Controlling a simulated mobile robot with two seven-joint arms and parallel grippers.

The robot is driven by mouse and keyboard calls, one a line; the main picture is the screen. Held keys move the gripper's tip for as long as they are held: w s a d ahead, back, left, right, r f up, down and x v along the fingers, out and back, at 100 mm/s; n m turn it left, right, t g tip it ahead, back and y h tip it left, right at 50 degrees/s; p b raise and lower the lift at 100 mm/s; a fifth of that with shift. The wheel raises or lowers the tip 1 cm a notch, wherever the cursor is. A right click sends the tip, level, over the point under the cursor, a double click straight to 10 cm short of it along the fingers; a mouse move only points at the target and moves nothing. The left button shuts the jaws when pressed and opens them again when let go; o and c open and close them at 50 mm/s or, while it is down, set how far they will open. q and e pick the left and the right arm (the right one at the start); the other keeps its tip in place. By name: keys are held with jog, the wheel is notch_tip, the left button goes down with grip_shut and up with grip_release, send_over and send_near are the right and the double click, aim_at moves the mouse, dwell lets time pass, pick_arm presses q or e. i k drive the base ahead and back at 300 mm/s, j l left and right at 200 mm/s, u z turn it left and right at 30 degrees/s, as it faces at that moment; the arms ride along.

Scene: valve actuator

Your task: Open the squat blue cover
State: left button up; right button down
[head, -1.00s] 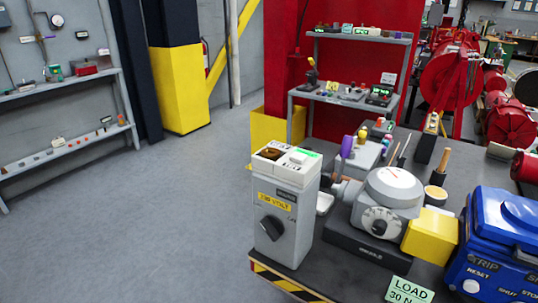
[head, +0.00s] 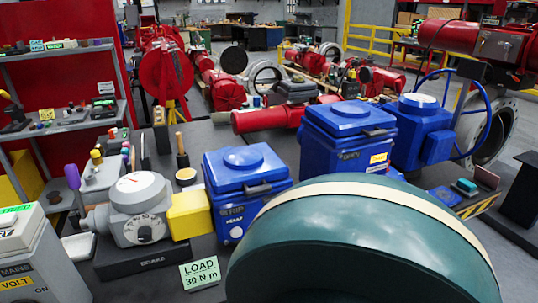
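Two blue boxes with lids stand on the dark bench in the head view. The nearer left box (head: 238,208) has a blue lid (head: 245,163) with a low round boss on top and a dark latch at its front right edge. The box behind it to the right (head: 342,155) has a similar blue lid (head: 348,117) with a round boss and a grey latch. Both lids sit shut. I cannot tell which is the squat cover. Neither of my grippers is in view.
A large dark green rounded object with a cream stripe (head: 355,240) fills the lower right and hides the near bench. A grey dial device (head: 140,205) with a yellow block (head: 189,214) stands left. A blue handwheel valve actuator (head: 423,130) stands behind right.

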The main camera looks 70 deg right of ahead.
aim_at(249, 170)
jog(key=k+z, duration=0.1)
jog(key=z, duration=1.95)
